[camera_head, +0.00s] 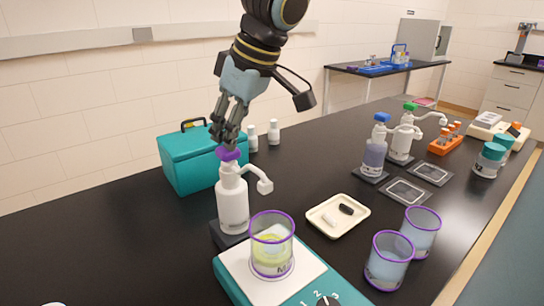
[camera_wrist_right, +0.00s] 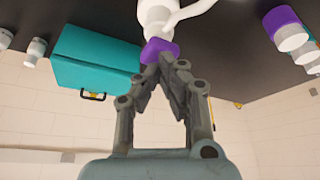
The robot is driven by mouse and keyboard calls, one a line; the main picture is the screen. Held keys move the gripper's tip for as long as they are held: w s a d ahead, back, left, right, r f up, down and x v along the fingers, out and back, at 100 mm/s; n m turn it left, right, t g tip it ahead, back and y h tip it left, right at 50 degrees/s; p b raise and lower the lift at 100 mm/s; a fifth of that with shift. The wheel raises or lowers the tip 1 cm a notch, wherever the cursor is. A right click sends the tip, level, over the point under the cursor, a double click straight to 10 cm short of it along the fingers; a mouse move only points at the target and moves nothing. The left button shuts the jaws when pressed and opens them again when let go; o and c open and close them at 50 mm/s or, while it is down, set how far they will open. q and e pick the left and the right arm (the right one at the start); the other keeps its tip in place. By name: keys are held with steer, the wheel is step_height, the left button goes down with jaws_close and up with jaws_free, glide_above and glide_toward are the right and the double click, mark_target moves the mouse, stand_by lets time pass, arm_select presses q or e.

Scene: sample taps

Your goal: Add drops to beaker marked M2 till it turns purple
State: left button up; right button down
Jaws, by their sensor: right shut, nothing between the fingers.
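A glass beaker (camera_head: 271,247) with a purple rim stands on the white plate of a teal stirrer (camera_head: 231,265). It holds yellow-green liquid, and its mark is only partly readable, an M. A white dispenser bottle (camera_head: 233,203) with a purple cap (camera_head: 228,154) stands just behind, its spout pointing toward the beaker. The purple cap also shows in the right wrist view (camera_wrist_right: 158,48). My right gripper (camera_head: 226,146) is shut and empty, its fingertips at the top of the purple cap, touching or very close. My left gripper is not in view.
A teal box (camera_head: 187,165) stands behind left of the bottle. A cream tray (camera_head: 338,216) lies right of the beaker, with two more beakers (camera_head: 388,260) at front right. Blue-capped (camera_head: 375,152) and green-capped (camera_head: 402,138) dispensers stand farther right. The table's left front is mostly clear.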

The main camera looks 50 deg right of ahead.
steer(key=shift+f, duration=0.35)
steer(key=shift+r, duration=0.1)
steer(key=shift+r+p, duration=1.05)
steer(key=shift+r, duration=0.3)
step_height(320, 180, up, 6)
steer(key=p, duration=0.5)
steer(key=shift+f, duration=0.1)
